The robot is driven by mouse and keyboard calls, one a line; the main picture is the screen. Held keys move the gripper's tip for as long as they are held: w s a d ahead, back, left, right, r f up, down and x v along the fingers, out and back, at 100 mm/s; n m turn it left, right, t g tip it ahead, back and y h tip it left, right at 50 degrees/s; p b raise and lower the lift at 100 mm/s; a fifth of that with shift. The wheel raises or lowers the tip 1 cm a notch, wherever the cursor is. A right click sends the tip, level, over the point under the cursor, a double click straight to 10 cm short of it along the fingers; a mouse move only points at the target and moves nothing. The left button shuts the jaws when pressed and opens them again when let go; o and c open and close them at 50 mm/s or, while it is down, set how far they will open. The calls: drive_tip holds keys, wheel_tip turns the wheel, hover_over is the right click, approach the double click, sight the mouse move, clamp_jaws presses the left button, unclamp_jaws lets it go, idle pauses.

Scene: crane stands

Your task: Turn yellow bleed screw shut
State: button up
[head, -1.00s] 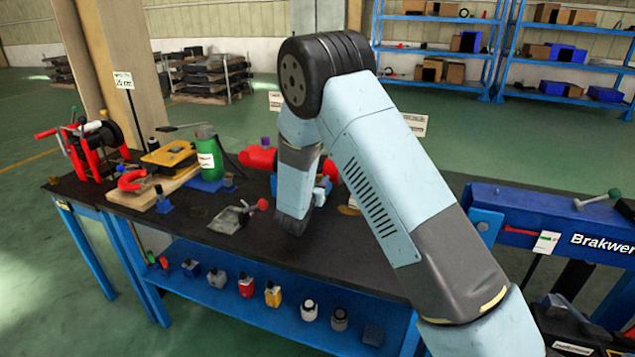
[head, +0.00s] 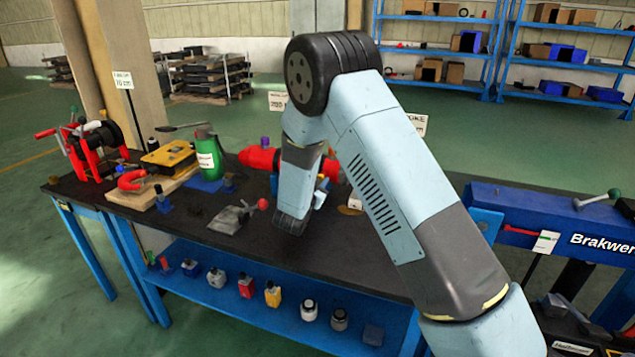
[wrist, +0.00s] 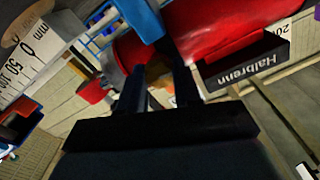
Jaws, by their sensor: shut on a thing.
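The red cylinder (head: 260,158) lies on the dark bench top, partly hidden behind my arm in the head view. In the wrist view its red body (wrist: 210,25) fills the top, above a black plate lettered "Halbrenn" (wrist: 245,65). My gripper (wrist: 158,78) has its two dark fingers close together below the cylinder. A blurred yellow-brown part, apparently the yellow bleed screw (wrist: 157,72), shows between the fingers, and they are shut on it. The fingertips partly hide it, so its angle cannot be told.
Several small bottles stand on the blue lower shelf (head: 230,300). A blue beam (head: 545,213) is at right.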

drive_tip(key=m, duration=1.2)
drive_tip(key=shift+s+f+m, duration=0.1)
drive_tip(key=shift+f+m, duration=0.15)
drive_tip(key=shift+m, duration=0.15)
drive_tip(key=shift+d+f+m, duration=0.1)
drive_tip(key=shift+f+m, duration=0.05)
drive_tip(key=shift+m, duration=1.65)
drive_tip(key=shift+s, duration=0.1)
drive_tip(key=o, duration=1.1)
drive_tip(key=shift+c, duration=0.2)
drive_tip(key=shift+s, duration=0.1)
drive_tip(key=v, duration=1.3)
drive_tip(key=shift+s+r, duration=0.2)
drive_tip(key=shift+r, duration=0.05)
